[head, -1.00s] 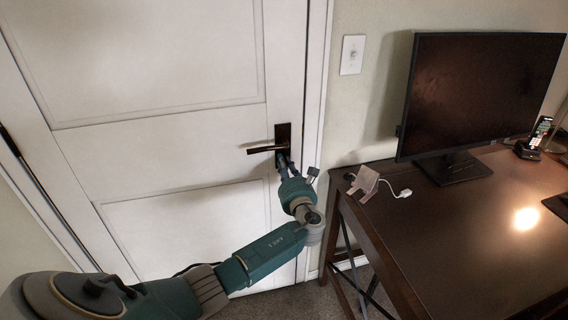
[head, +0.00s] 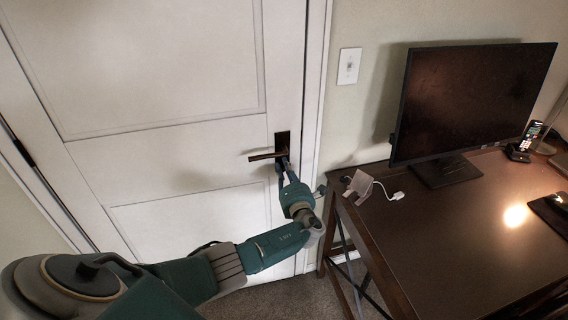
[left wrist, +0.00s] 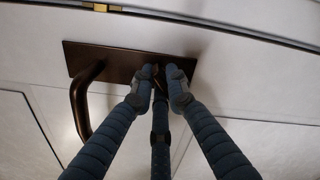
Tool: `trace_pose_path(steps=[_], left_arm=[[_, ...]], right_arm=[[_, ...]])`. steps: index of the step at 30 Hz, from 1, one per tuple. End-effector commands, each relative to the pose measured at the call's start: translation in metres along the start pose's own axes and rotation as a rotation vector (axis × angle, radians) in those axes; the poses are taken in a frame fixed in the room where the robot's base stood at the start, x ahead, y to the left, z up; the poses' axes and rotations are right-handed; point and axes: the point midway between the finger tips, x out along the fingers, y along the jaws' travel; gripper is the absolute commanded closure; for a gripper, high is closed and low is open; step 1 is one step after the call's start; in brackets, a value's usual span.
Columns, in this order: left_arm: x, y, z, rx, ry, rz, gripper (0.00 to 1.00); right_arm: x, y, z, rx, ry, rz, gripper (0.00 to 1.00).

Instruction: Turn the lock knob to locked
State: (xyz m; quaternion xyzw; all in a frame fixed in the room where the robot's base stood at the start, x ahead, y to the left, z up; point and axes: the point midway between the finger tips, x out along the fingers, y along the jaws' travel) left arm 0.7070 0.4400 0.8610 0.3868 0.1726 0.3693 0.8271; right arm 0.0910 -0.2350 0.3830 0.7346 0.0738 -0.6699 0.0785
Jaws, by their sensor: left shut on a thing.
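The white door (head: 165,160) carries a dark bronze lock plate (head: 282,138) with a lever handle (head: 264,156) pointing left. My left gripper (head: 284,163) is at the lower part of the plate, just below the lever. In the left wrist view the plate (left wrist: 112,58) runs across the top, with the lever handle (left wrist: 80,105) at its left. There the blue ribbed fingers of my left gripper (left wrist: 161,80) are closed on the small dark lock knob (left wrist: 158,72) at the plate's right end. The fingers mostly hide the knob, so its angle is unclear. My right gripper is not in view.
A light switch (head: 349,66) is on the wall.

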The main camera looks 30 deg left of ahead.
Motion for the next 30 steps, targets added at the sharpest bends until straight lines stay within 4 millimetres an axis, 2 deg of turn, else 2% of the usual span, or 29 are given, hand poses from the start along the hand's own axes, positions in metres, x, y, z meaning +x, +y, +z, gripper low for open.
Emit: trace_pose_path(steps=[3, 15, 22, 30], left_arm=[[-0.001, 0.001, 0.003, 0.112, 0.0, -0.001, 1.0], [0.0, -0.001, 0.003, 0.466, 0.001, -0.001, 1.0], [0.0, -0.002, 0.003, 0.608, 0.001, -0.001, 1.0], [0.0, -0.002, 0.002, 0.693, 0.001, -0.001, 1.0]], right_arm=[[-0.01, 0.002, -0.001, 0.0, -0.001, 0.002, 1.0], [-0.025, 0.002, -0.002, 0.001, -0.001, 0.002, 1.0], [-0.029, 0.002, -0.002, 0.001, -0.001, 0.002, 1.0], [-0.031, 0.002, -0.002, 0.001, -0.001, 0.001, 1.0]])
